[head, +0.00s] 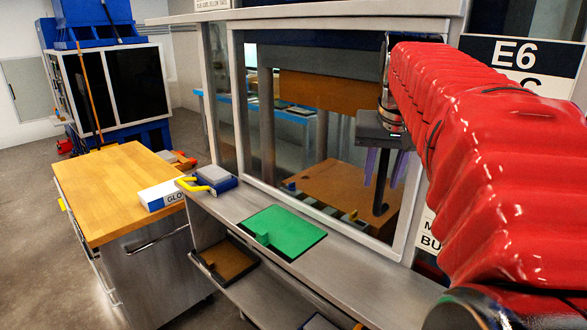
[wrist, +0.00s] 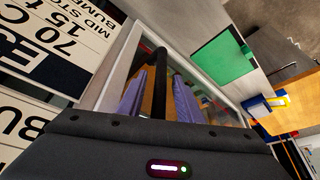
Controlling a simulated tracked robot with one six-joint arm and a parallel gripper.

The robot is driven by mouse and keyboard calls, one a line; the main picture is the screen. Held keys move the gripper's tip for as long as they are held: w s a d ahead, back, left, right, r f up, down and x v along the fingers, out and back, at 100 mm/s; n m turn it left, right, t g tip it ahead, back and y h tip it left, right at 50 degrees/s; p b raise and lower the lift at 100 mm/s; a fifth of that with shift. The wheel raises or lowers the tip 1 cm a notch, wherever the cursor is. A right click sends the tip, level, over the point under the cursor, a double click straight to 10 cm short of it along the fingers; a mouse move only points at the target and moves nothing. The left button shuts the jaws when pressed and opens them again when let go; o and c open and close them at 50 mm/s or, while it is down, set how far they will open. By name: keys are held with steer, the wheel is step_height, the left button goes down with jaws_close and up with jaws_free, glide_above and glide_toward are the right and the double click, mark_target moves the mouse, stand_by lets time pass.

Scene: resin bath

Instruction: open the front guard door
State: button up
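The front guard door (head: 240,120) is a large clear pane in a pale metal frame, and it looks closed. Its handle is a black upright bar (head: 381,195) near the door's right side; it also shows in the wrist view (wrist: 160,75). My gripper (head: 384,178) is at the handle, with two purple fingers pointing down in the head view. In the wrist view the fingers (wrist: 162,90) stand apart on either side of the bar, with a visible gap on each side. My gripper is open and holds nothing. My red-sleeved arm hides the door's upper right.
A metal ledge (head: 345,272) runs below the door, bearing a green tray (head: 283,232) and a blue-grey block with a yellow handle (head: 208,180). A wooden-topped cabinet (head: 110,185) with a white box stands at left. Signs (head: 520,58) are right of the door.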

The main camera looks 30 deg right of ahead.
jaws_close()
stand_by(0.4)
steer(key=shift+w, duration=0.1)
